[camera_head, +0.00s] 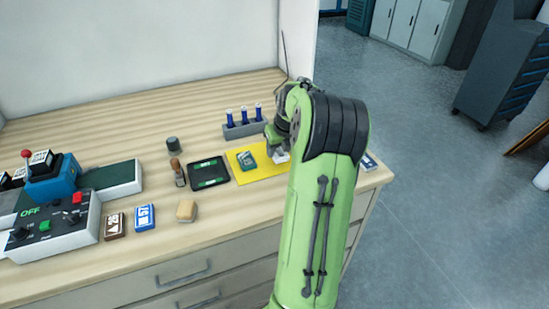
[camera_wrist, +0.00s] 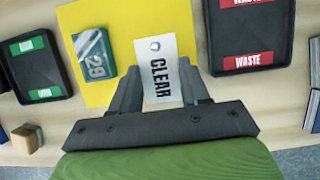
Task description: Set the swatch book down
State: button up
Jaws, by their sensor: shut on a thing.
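The swatch book (camera_wrist: 158,68) is a white slab with a rivet and the word CLEAR on its face. My gripper (camera_wrist: 158,80) is shut on it, one finger on each side. The swatch book lies over the right part of the yellow mat (camera_wrist: 116,22) in the wrist view; I cannot tell whether it touches the mat. In the head view its white end (camera_head: 281,157) shows below my gripper (camera_head: 275,143), and my arm hides the rest.
A teal and grey box (camera_wrist: 93,54) lies on the mat, left of the swatch book. A black tray with green labels (camera_wrist: 36,68) is farther left; a black WASTE tray (camera_wrist: 249,30) is close on the right. A rack of blue-capped tubes (camera_head: 244,129) stands behind the mat.

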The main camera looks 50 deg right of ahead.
notch_tip(320, 180, down, 3)
jog(key=shift+r, duration=0.1)
jog(key=o, duration=1.1)
jog(key=shift+o, duration=0.2)
